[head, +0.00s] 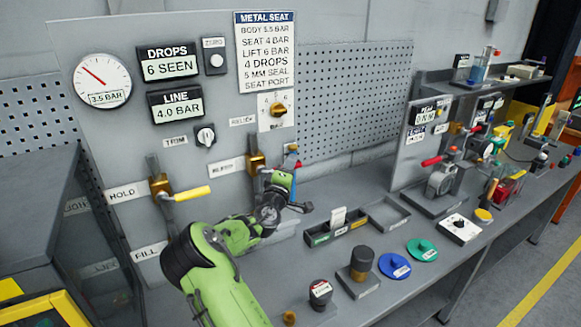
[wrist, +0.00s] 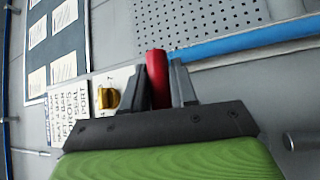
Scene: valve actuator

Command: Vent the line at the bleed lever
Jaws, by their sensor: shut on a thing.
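The bleed lever's brass valve body (head: 256,163) is on the grey panel, right of the BLEED label (head: 226,167). Its red handle (wrist: 157,66) stands between my gripper's two dark fingers in the wrist view. My gripper (wrist: 159,88) is shut on this handle. In the head view my green arm reaches up to the valve and hides most of the handle; a small red part shows by my gripper (head: 292,166). The drops display (head: 168,62) reads 6 SEEN, the line display (head: 176,105) reads 4.0 BAR, and the gauge (head: 102,81) is marked 3.5 BAR.
A yellow-handled hold lever (head: 184,193) sits left of my arm. A yellow selector knob (head: 278,109) is above the bleed valve. The bench to the right carries trays, a dark cylinder (head: 361,263), and blue (head: 394,266) and green (head: 422,249) discs.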

